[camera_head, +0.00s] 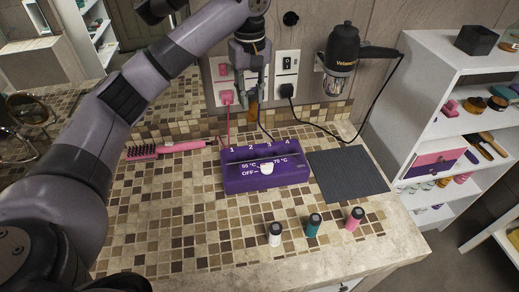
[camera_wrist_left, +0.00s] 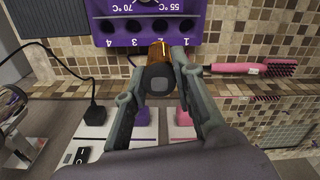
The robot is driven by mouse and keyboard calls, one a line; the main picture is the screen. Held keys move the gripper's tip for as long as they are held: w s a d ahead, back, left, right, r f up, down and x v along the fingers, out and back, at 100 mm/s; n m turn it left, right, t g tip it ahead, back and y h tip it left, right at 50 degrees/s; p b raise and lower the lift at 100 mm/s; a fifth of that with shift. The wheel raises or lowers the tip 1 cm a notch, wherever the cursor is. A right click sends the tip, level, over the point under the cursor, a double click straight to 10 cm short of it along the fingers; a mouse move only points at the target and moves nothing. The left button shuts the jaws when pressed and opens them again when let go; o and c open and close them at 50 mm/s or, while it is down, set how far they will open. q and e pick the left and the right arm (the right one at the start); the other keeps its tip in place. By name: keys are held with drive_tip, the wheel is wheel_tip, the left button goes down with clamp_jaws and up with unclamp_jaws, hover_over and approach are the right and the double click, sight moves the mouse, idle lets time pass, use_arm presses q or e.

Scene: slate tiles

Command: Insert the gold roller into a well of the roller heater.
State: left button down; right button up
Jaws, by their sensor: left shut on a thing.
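My left gripper (camera_head: 252,82) is shut on the gold roller (camera_head: 253,112), which hangs below the fingers, behind the heater. In the left wrist view the gold roller (camera_wrist_left: 160,52) shows between the fingertips (camera_wrist_left: 159,68), its dark cap toward the camera. The purple roller heater (camera_head: 240,182) sits on the tiled counter, with a white dial and numbers 1 to 4. The left wrist view shows the heater (camera_wrist_left: 146,41) upside down with a row of dark, open wells. The roller is apart from the wells. My right gripper is not in view.
White (camera_head: 275,237), teal (camera_head: 312,229) and pink (camera_head: 353,221) rollers stand in front of the heater. A dark grey mat (camera_head: 346,174) lies to its right, a pink brush (camera_head: 180,146) to its left. Plug cords run behind it. A hair dryer (camera_head: 343,50) hangs on the wall.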

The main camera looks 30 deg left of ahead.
sight(250, 120)
use_arm(q)
drive_tip(key=f, duration=0.2)
drive_tip(key=f+p, duration=0.1)
drive_tip(key=f, duration=0.4)
drive_tip(key=shift+s, duration=0.35)
wheel_tip(250, 120, down, 10)
drive_tip(key=shift+w+f+p, duration=0.1)
drive_tip(key=shift+w+p, duration=0.05)
drive_tip(key=shift+p, duration=0.9)
drive_tip(key=shift+f, duration=0.3)
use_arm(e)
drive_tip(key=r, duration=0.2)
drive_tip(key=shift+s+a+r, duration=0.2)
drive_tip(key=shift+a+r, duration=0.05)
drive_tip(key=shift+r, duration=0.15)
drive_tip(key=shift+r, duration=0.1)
use_arm(q)
drive_tip(key=c, duration=1.5)
unclamp_jaws()
drive_tip(key=shift+f, duration=0.1)
drive_tip(key=shift+o, duration=0.8)
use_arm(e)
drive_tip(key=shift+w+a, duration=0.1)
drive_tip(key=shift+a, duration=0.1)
